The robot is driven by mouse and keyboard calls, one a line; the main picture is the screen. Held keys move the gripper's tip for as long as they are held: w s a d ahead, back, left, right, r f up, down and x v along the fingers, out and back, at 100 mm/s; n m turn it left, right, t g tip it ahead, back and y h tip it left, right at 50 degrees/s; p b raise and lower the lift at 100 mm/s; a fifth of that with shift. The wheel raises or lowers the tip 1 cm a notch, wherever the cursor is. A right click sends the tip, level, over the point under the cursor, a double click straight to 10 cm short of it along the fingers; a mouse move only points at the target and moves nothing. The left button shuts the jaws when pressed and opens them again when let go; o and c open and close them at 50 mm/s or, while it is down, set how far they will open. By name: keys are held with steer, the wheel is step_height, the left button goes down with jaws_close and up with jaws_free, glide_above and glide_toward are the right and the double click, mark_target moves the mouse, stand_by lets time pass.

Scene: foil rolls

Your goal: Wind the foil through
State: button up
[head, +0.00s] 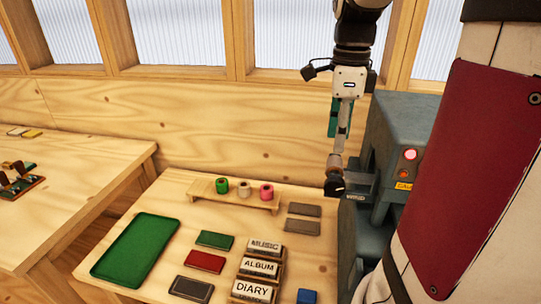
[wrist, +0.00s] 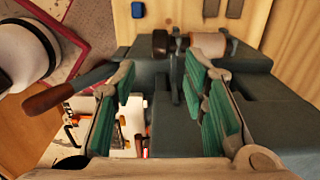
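My gripper (wrist: 162,78) is open and empty, its two green-padded fingers wide apart. In the head view it (head: 339,120) hangs at the left edge of the grey-blue machine (head: 405,112). In the wrist view the machine body (wrist: 270,110) fills the area beneath and to the right of the fingers. A copper-tan roll (wrist: 208,46) and a black knob (wrist: 160,43) sit beyond the fingertips. A lever with a brown grip (wrist: 50,97) lies left of the left finger. Green (head: 222,186), beige (head: 244,189) and pink rolls (head: 266,192) stand on a wooden rack (head: 205,195).
The wooden table holds a green tray (head: 137,250), several flat colored blocks and books marked MUSIC (head: 264,247), ALBUM (head: 260,267) and DIARY (head: 252,291). The machine has a lit red button (head: 410,155). A second table (head: 80,165) stands left. My white and red body fills the right.

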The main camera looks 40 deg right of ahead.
mark_target(332, 179)
step_height(332, 179, down, 12)
steer(key=shift+r, duration=0.1)
steer(key=shift+c, duration=0.6)
jaws_close()
